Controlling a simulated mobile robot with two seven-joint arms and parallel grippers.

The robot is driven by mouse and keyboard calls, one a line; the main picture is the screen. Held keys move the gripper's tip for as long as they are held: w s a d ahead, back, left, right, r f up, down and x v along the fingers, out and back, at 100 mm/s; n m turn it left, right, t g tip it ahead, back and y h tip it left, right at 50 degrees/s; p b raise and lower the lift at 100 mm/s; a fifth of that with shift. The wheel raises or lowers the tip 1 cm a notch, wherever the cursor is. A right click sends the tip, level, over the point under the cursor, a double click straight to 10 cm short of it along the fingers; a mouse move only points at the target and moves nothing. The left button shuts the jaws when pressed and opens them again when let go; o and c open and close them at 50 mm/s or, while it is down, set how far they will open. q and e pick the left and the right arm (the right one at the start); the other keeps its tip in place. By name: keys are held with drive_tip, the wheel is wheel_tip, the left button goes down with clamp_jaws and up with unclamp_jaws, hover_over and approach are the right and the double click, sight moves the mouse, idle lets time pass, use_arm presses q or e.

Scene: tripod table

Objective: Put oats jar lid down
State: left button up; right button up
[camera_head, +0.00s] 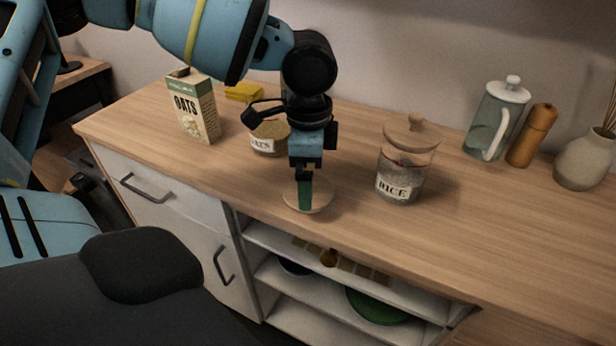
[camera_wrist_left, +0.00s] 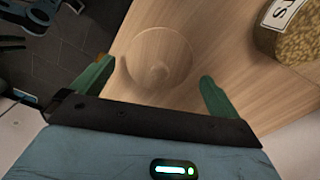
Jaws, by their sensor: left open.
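The oats jar lid (camera_head: 323,202), a round wooden disc, lies on the counter close to its front edge. My right gripper is not in view.
An oats carton (camera_head: 193,107) and a yellow block (camera_head: 244,91) stand at the back left. A lidded rice jar (camera_head: 402,175) is right of the gripper. A glass pitcher (camera_head: 494,122), a wooden mill (camera_head: 531,136) and a vase (camera_head: 584,160) are farther right. The right counter front is clear.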

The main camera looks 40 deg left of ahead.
use_arm(q)
wheel_tip(320, 180, up, 10)
drive_tip(key=p, duration=0.1)
idle(0.7)
